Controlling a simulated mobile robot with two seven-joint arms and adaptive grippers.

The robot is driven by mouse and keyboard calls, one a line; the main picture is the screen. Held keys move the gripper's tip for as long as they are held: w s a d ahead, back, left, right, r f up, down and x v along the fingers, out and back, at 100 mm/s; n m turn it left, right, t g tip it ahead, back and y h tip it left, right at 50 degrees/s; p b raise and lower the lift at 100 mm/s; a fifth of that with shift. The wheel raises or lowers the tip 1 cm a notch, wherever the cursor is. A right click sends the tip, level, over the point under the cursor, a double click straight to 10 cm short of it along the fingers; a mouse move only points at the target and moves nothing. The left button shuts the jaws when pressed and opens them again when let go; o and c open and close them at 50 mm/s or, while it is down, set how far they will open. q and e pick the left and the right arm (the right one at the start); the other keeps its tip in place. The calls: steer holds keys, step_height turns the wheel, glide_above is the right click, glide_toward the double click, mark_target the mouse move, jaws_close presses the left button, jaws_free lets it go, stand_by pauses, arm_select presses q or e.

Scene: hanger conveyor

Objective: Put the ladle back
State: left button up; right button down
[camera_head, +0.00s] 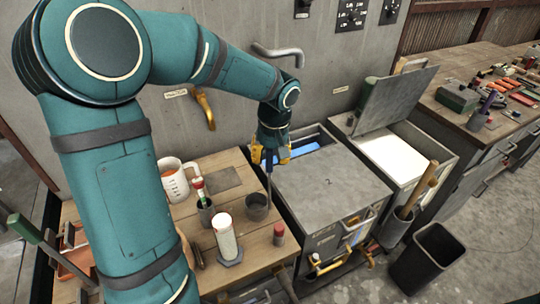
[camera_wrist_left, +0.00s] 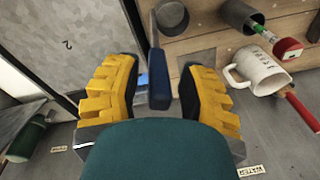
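The ladle shows as a dark blue handle (camera_wrist_left: 158,82) on a thin grey shaft, upright between the fingers of my left gripper (camera_wrist_left: 158,92). Gaps show on both sides of the handle, so the gripper is open around it. In the head view, my left gripper (camera_head: 271,154) points down above the right edge of the wooden bench, and the shaft (camera_head: 269,184) runs down below it to the rim of a round dark grey cup (camera_head: 257,208). This cup seems to be the ladle's bowl, but the join is not clear. My right gripper is not in view.
On the wooden bench (camera_head: 208,258) stand a white measuring jug (camera_head: 174,181), a dark pot (camera_head: 206,212) with a tool in it, a white cylinder (camera_head: 225,238) and a small red-topped item (camera_head: 279,234). A grey box marked 2 (camera_head: 328,187) stands close on the right.

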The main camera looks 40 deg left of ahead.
arm_select(q)
steer(key=shift+r, duration=0.2)
step_height(320, 180, up, 12)
steer(key=d+p, duration=0.1)
steer(key=shift+d+p, duration=0.15)
steer(key=shift+p, duration=0.25)
steer(key=w+d+f+m+h, duration=0.1)
steer(key=d+f, duration=0.3)
steer(key=f, duration=0.3)
steer(key=d+f+m+h, duration=0.2)
steer(key=d+f, duration=0.2)
steer(key=f, duration=0.4)
steer(key=w+d+f+m+h, duration=0.1)
steer(key=d+f, duration=0.4)
steer(key=f, duration=0.2)
steer(key=s+d+f, duration=0.2)
steer(key=s+f, duration=0.1)
steer(key=f, duration=0.2)
steer(key=s+d+f+m+t, duration=0.1)
steer(key=s+d+f, duration=0.2)
steer(key=s+f, duration=0.1)
steer(key=s+d+f+t+h, duration=0.1)
steer(key=s+d+f, duration=0.1)
steer(key=f, duration=0.5)
steer(key=shift+s+d+m, duration=0.35)
steer(key=shift+s+m, duration=0.05)
steer(key=shift+s, duration=0.3)
steer(key=shift+f, duration=0.15)
